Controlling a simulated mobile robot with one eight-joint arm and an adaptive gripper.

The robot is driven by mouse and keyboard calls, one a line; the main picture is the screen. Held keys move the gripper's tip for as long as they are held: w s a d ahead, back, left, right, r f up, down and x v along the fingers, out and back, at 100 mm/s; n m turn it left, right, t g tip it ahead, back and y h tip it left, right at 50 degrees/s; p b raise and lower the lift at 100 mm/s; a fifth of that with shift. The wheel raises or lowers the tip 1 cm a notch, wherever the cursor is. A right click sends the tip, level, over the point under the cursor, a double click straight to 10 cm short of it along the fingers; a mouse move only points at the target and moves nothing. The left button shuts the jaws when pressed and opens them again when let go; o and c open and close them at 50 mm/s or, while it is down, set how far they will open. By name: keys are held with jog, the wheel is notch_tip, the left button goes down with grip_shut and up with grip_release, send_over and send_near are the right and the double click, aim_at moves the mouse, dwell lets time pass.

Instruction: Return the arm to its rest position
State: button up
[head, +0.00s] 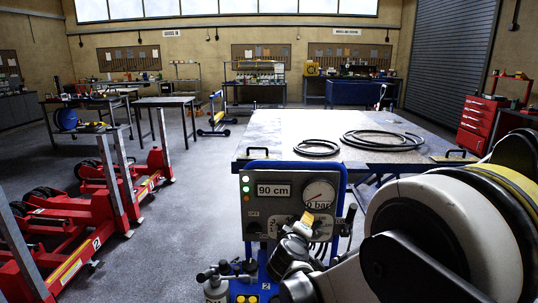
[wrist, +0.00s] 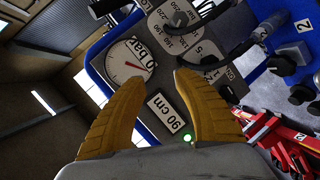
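My gripper (head: 308,219) is in front of the grey control panel (head: 258,215) on a blue frame, low in the middle of the head view. In the wrist view my gripper (wrist: 160,78) shows two yellow fingers with a gap between them and nothing held. The panel carries a round gauge (wrist: 130,62) marked bar and a "90 cm" label (wrist: 166,113). My arm comes in from the lower right of the head view. Whether the fingers touch the panel cannot be told.
A workbench (head: 270,125) with black rings stands behind the panel. Red trolley jacks (head: 60,225) with upright handles fill the left. A red drawer cabinet (head: 478,125) stands at the right. Grey floor (head: 195,215) is clear between the jacks and the panel.

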jog(key=s+d+r+m+g, duration=0.25)
jog(key=s+d, duration=0.25)
jog(key=s, duration=0.4)
jog(key=s+d+r+m+g, duration=0.25)
jog(key=s+d+m, duration=0.2)
jog(key=s, duration=0.35)
jog(key=s+f+m+g+y, duration=0.1)
jog(key=s+y, duration=0.1)
jog(key=s, duration=0.7)
jog(key=s+f+m+g+y, duration=0.1)
jog(key=s+f+m, duration=0.1)
jog(key=s, duration=0.7)
jog(key=shift+s+a+y, duration=0.3)
jog(key=shift+s+y, duration=0.1)
